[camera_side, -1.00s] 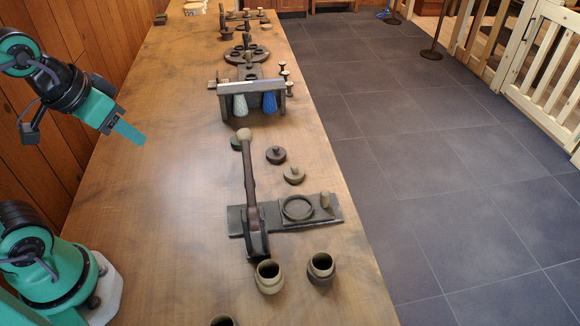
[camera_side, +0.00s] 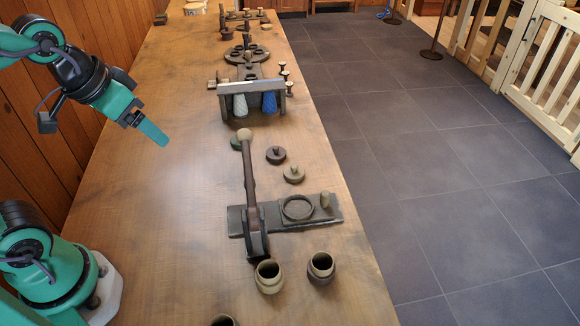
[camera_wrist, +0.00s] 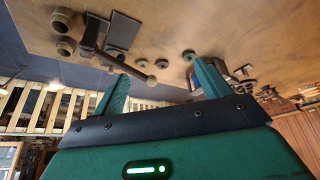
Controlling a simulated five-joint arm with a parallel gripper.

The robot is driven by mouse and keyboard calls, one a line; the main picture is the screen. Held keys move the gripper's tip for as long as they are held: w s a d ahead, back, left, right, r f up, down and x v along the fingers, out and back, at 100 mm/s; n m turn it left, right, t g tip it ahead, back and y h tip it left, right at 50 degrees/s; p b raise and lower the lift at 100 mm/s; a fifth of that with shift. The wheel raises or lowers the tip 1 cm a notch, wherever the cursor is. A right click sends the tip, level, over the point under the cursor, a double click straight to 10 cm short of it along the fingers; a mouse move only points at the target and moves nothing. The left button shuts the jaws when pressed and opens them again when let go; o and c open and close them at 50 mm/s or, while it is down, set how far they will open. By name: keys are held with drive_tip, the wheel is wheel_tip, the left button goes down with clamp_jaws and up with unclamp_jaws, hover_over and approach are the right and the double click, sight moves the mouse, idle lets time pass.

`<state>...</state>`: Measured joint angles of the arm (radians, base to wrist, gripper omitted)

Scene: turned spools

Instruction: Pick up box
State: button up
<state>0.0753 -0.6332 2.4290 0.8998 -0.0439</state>
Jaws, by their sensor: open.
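I cannot tell which thing is the box; no plainly box-shaped thing shows. Two small round turned pots, one olive (camera_side: 268,277) and one dark brown (camera_side: 320,269), stand open at the near right of the table. A third pot (camera_side: 224,321) is cut by the bottom edge. Round knobbed lids, one dark (camera_side: 276,155) and one olive (camera_side: 294,174), lie farther back. My gripper (camera_side: 152,133) is above the table's left part, well apart from them all. In the wrist view my gripper (camera_wrist: 160,70) has its fingers spread with nothing between them.
A lever press (camera_side: 250,190) on a dark base plate with a ring (camera_side: 298,208) stands behind the pots. A rack (camera_side: 250,88) holds a pale and a blue spool. More turned items stand at the far end. The table's left middle is clear; its right edge drops to tiled floor.

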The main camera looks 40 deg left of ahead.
drive_tip(key=w+d+f+m+g, duration=0.1)
drive_tip(key=w+d+g, duration=0.1)
drive_tip(key=w+d, duration=0.45)
drive_tip(key=m+g, duration=0.2)
drive_tip(key=g, duration=0.1)
hover_over(321, 262)
wheel_tip(321, 262, down, 16)
drive_tip(key=shift+a+r, duration=0.1)
drive_tip(key=shift+r, duration=0.15)
drive_tip(key=shift+s+d+f+m, duration=0.1)
drive_tip(key=shift+d+f+m, duration=0.2)
drive_tip(key=shift+f, duration=0.1)
drive_tip(key=shift+a+f, duration=0.2)
drive_tip(key=shift+f, duration=3.6)
drive_tip(key=c, duration=1.1)
